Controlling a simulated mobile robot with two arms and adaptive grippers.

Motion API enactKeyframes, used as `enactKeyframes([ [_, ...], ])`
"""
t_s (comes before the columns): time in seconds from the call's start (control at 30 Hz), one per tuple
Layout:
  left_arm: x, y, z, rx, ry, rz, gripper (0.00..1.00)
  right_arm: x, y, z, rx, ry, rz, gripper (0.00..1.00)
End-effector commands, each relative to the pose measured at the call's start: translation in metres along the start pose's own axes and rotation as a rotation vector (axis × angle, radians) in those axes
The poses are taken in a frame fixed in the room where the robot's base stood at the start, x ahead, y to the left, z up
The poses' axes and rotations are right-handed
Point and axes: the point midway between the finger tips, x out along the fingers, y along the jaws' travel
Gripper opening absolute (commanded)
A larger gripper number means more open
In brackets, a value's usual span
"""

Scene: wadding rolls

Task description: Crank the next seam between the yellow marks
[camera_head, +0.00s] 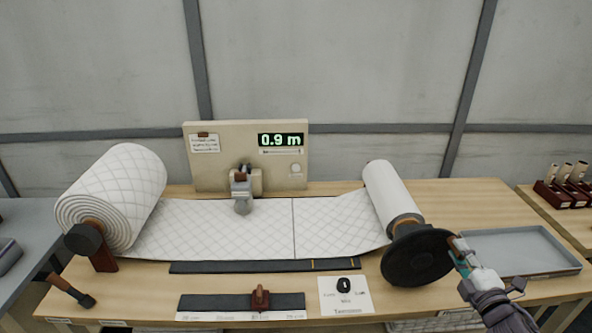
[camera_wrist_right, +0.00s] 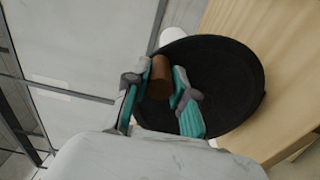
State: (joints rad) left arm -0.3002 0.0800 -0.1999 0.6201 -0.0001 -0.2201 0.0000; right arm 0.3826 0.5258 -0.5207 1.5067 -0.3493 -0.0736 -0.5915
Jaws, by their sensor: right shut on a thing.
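White quilted wadding (camera_head: 215,225) runs flat from a thick roll (camera_head: 125,195) at the left to a slimmer white roll (camera_head: 388,188) at the right. A dark seam line (camera_head: 294,228) crosses it, left of the yellow marks (camera_head: 335,264) on the dark strip along its front edge. A black crank wheel (camera_head: 418,262) sits at the near end of the right roll; it also shows in the right wrist view (camera_wrist_right: 225,85). My right gripper (camera_head: 462,255) is shut on the wheel's brown handle (camera_wrist_right: 159,78), at the wheel's right side. My left gripper is not in view.
A beige panel (camera_head: 220,170) behind the wadding reads 0.9 m. A grey device (camera_head: 242,195) stands over the wadding's back edge. In front lie a rail with a brown slider (camera_head: 260,299) and a card with a black knob (camera_head: 344,286). A grey tray (camera_head: 545,262) is at the right.

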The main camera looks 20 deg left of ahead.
Motion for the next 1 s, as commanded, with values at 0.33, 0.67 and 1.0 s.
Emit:
enactKeyframes([
  [0.33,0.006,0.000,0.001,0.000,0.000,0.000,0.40,-0.001,-0.009,0.006,-0.001,0.000,-0.003,0.06],
  [0.67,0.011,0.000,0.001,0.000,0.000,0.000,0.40,-0.001,-0.015,0.014,0.000,0.001,-0.004,0.06],
  [1.0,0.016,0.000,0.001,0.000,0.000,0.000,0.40,0.000,-0.019,0.016,0.000,0.001,-0.003,0.06],
])
